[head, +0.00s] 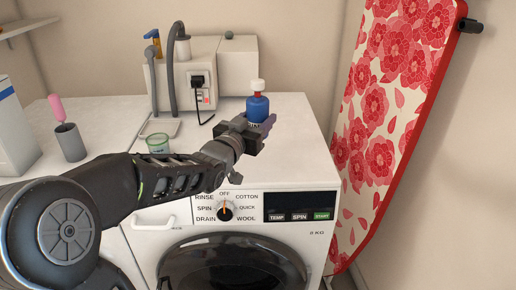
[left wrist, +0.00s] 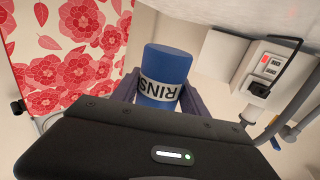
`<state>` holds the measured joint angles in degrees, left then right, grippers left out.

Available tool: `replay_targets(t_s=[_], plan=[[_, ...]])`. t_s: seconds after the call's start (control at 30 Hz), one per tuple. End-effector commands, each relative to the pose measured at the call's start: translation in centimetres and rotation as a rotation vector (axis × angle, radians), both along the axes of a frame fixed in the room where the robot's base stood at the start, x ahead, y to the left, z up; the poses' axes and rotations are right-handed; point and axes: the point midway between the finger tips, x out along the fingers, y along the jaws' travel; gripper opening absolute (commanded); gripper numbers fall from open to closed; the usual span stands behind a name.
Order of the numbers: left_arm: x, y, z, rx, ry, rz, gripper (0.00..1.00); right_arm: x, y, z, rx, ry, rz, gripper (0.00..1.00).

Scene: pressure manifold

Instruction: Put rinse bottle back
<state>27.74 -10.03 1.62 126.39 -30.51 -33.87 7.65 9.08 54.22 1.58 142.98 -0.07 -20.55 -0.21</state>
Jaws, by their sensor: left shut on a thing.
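The rinse bottle (head: 258,105) is blue with a white cap and stands upright over the right part of the washing machine's top. In the left wrist view the bottle (left wrist: 167,68) shows its blue body and a white label reading "RINS", upside down in the picture. My left gripper (head: 262,128) is shut on the bottle, with one finger on each side of it in the left wrist view (left wrist: 167,92). I cannot tell whether the bottle's base touches the top. My right gripper is in neither view.
The white washing machine (head: 290,160) has a green cup (head: 158,143) and a small tray (head: 160,127) on its left. A manifold box (head: 190,72) with hoses stands behind. A floral ironing board (head: 385,110) leans at right. A pink-handled brush (head: 57,108) stands in a grey holder.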

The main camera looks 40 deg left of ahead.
Motion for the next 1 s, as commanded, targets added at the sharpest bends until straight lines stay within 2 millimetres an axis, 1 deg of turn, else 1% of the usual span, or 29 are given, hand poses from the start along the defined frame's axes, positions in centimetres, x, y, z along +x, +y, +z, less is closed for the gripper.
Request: replay_targets(t_s=[0.03,0.1,0.2,0.53,0.63,0.8,0.9,1.0], plan=[[0.0,0.0,-1.2,-0.001,0.002,0.000,0.05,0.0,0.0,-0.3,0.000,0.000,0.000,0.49],[0.0,0.0,-2.4,-0.001,0.002,0.001,0.05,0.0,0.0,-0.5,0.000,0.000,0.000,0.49],[0.0,0.0,-3.2,-0.001,-0.001,0.001,0.05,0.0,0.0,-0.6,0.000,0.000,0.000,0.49],[0.0,0.0,-3.4,0.000,-0.002,0.000,0.05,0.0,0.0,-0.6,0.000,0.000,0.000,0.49],[0.0,0.0,-4.2,0.000,0.000,0.000,0.05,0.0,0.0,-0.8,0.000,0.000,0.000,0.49],[0.0,0.0,-6.6,-0.001,0.001,0.001,0.05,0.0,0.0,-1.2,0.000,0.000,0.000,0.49],[0.0,0.0,-7.1,0.000,-0.001,0.000,0.05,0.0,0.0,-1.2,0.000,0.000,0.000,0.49],[0.0,0.0,-7.0,0.001,-0.002,0.000,0.05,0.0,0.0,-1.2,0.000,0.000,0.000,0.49]])
